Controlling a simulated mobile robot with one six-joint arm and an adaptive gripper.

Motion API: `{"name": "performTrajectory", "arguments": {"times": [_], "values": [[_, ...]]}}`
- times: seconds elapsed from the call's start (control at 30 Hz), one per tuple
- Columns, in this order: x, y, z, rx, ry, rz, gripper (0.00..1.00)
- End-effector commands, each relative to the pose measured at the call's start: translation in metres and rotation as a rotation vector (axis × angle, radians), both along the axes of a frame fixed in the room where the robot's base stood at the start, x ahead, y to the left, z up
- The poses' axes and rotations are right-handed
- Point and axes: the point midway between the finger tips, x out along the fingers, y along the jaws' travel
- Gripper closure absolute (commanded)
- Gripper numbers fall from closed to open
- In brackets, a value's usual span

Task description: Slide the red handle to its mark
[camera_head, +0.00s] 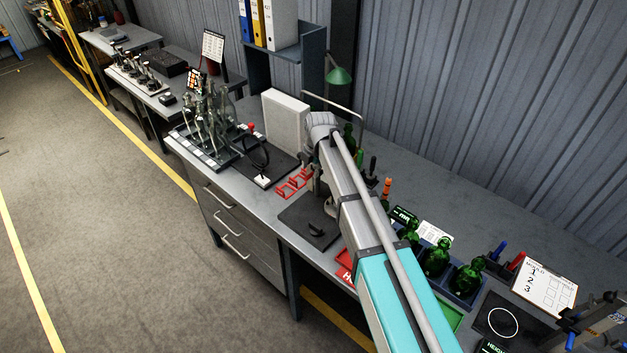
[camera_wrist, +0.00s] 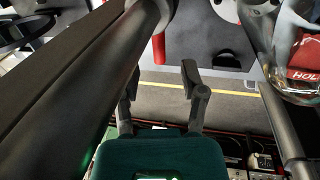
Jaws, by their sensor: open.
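In the wrist view my gripper (camera_wrist: 158,82) is open, with a dark finger on each side and nothing held between them. A narrow red piece (camera_wrist: 159,48) stands just beyond the fingertips, apart from them; it may be the red handle, but I cannot tell for certain. In the head view my arm covers most of the work spot and my gripper cannot be made out. Several small red brackets (camera_head: 295,183) lie on the bench left of the arm. No mark for the handle can be picked out.
A dark plate (camera_head: 307,222) lies on the bench near the arm. Green bottles (camera_head: 437,258) stand in a rack at right. A dark bar crosses the wrist view's left side.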

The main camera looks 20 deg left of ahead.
Motion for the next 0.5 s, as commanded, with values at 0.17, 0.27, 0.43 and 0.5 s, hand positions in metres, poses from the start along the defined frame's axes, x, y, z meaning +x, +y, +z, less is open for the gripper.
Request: {"name": "performTrajectory", "arguments": {"times": [0.17, 0.27, 0.43, 0.5], "values": [[0.001, 0.003, -0.017, 0.0, 0.0, 0.0, 0.46], [0.002, 0.004, -0.023, 0.0, 0.0, 0.0, 0.46], [0.002, 0.005, -0.028, 0.0, 0.0, 0.0, 0.46], [0.002, 0.005, -0.029, 0.0, 0.0, 0.0, 0.46]]}}
